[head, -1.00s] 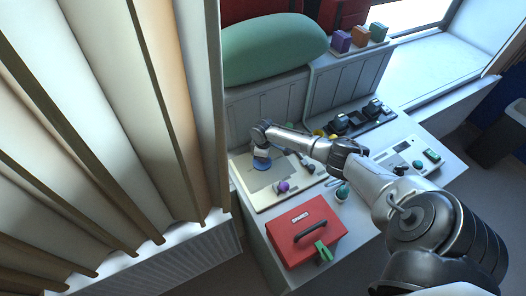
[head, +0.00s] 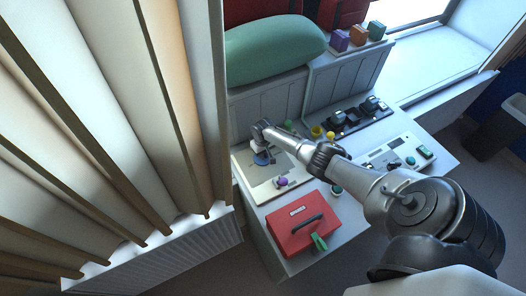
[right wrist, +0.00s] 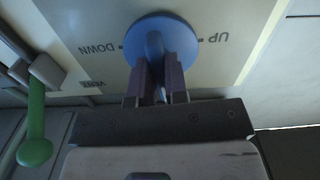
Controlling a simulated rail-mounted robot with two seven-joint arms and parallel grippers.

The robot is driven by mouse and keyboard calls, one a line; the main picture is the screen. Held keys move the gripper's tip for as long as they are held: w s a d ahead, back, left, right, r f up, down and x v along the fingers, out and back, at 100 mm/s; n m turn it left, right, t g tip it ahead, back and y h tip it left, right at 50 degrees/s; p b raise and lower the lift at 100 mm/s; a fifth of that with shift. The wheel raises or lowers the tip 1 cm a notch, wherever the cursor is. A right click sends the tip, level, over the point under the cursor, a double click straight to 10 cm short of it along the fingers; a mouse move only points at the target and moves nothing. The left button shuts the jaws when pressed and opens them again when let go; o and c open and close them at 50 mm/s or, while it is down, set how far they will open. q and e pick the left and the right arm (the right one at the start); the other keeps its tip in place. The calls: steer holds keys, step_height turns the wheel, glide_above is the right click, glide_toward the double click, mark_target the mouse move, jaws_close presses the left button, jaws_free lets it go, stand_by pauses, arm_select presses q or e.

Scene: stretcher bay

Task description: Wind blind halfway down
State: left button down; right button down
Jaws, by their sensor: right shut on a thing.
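My right gripper (head: 261,148) is at a blue round knob (head: 263,159) on a pale panel (head: 285,191) on the worktop. In the right wrist view its two dark fingers (right wrist: 160,75) are shut on the blue knob (right wrist: 160,35). The panel there reads UP on one side of the knob and DOWN on the other, both upside down. A partly hidden label that looks like VENT sits below DOWN. I cannot make out the blind's height in these views. My left gripper is not in view.
A purple knob (head: 282,182) sits on the same panel. A green-handled lever (right wrist: 36,120) shows beside the gripper. Tall pleated slats (head: 120,110) fill the left. A green cushion (head: 272,48) lies behind.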

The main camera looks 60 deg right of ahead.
steer(key=shift+m, duration=0.5)
steer(key=c, duration=1.1)
jaws_free()
steer(key=shift+c, duration=0.2)
steer(key=shift+r+p, duration=0.35)
steer(key=shift+r, duration=0.2)
step_height(320, 180, up, 13)
steer(key=p, duration=0.1)
steer(key=shift+f, duration=0.15)
